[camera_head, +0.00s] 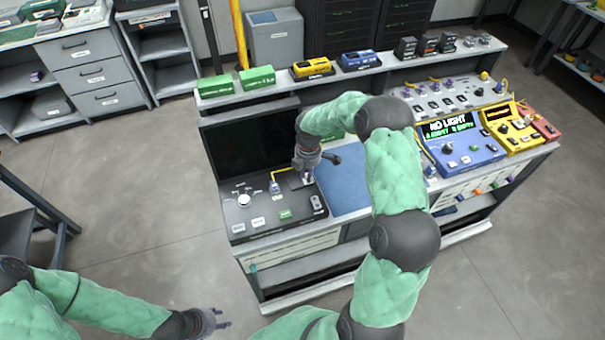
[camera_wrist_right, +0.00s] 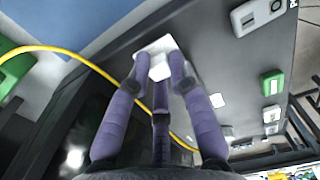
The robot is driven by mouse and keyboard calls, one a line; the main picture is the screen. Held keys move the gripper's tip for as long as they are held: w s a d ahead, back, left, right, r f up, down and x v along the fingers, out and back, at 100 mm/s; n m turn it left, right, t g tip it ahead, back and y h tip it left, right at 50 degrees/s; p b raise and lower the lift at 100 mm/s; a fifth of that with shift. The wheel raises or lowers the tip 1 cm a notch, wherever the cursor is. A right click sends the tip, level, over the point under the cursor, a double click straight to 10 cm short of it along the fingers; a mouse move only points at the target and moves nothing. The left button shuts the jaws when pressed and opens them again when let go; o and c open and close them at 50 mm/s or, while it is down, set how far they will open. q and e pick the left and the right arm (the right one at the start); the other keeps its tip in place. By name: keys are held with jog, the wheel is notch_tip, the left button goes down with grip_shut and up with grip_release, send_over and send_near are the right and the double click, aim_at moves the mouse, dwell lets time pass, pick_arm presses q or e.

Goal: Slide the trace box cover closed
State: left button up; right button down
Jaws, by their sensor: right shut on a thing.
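The trace box (camera_head: 262,222) is a dark console on the left of the bench, with a knob, several buttons and a dark screen behind it. My right gripper (camera_head: 304,178) reaches down to its right rear part, beside a yellow cable. In the right wrist view, the purple fingers (camera_wrist_right: 160,72) are shut around a small pale piece, which looks like the cover (camera_wrist_right: 153,48); its pale top shows between and beyond the fingertips. Whether the cover is fully closed cannot be told. My left gripper (camera_head: 220,319) is empty, its fingers apart, low over the floor and away from the bench.
A blue mat (camera_head: 343,184) lies right of the trace box. A blue meter (camera_head: 458,145) and a yellow device (camera_head: 511,128) stand further right. Green boxes (camera_head: 257,78) stand on the rear shelf. A yellow cable (camera_wrist_right: 70,54) passes close to the right fingers.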

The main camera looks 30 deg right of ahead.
jog(key=shift+d, duration=0.15)
jog(key=c, duration=1.1)
grip_release()
jog(key=shift+s+d, duration=0.1)
jog(key=shift+r, duration=0.1)
notch_tip(320, 180, up, 12)
jog(key=shift+f, duration=0.1)
